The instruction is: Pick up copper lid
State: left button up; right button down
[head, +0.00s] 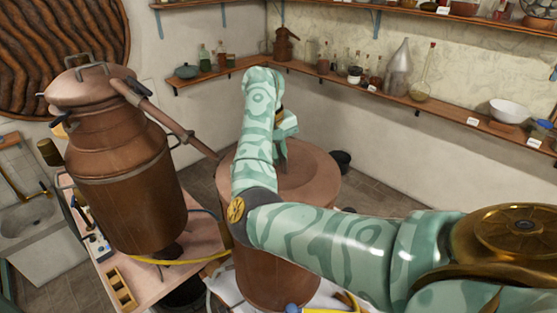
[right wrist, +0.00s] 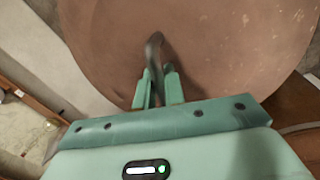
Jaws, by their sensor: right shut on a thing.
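The copper lid (head: 312,172) is a broad round disc on top of a large copper vessel (head: 265,275) in the middle of the head view. It fills much of the right wrist view (right wrist: 225,50). My right gripper (head: 281,160) is over the lid, partly hidden by my own arm in the head view. In the right wrist view its two fingers (right wrist: 159,88) are shut on the lid's dark handle (right wrist: 153,52). I cannot tell whether the lid is raised off the vessel. My left gripper is not in view.
A copper still (head: 120,160) with a spout stands on a wooden table (head: 185,285) at the left. Shelves with bottles and a white bowl (head: 509,109) line the walls. A dark bucket (head: 341,162) stands on the floor behind the vessel. A sink (head: 30,225) is at far left.

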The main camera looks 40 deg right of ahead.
notch_tip(320, 180, up, 28)
jog(key=b, duration=0.1)
jog(key=shift+f, duration=0.15)
dwell(2.5)
